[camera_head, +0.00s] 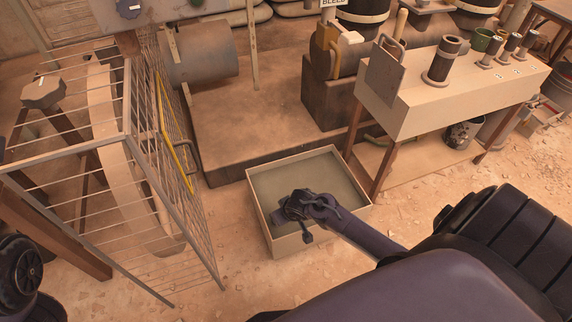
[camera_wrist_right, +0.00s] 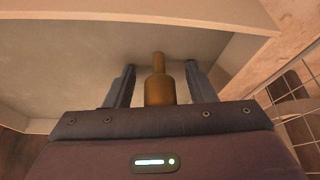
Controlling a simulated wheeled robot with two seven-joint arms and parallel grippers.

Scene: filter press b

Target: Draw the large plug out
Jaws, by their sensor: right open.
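A brown-yellow stepped piece, which looks like the plug (camera_wrist_right: 159,88), has a wide body and a narrower neck. In the right wrist view it stands between the two fingers of my right gripper (camera_wrist_right: 160,72), with a gap on each side. The fingers are open. In the head view my right gripper (camera_head: 294,218) is over the near part of an open tan box (camera_head: 258,212); the arm and hand hide the plug there. I cannot tell where the plug is seated. My left gripper is out of view.
A wire cage (camera_head: 165,215) stands left of the box. A low plinth (camera_head: 270,125) lies behind it. Bare floor shows in front.

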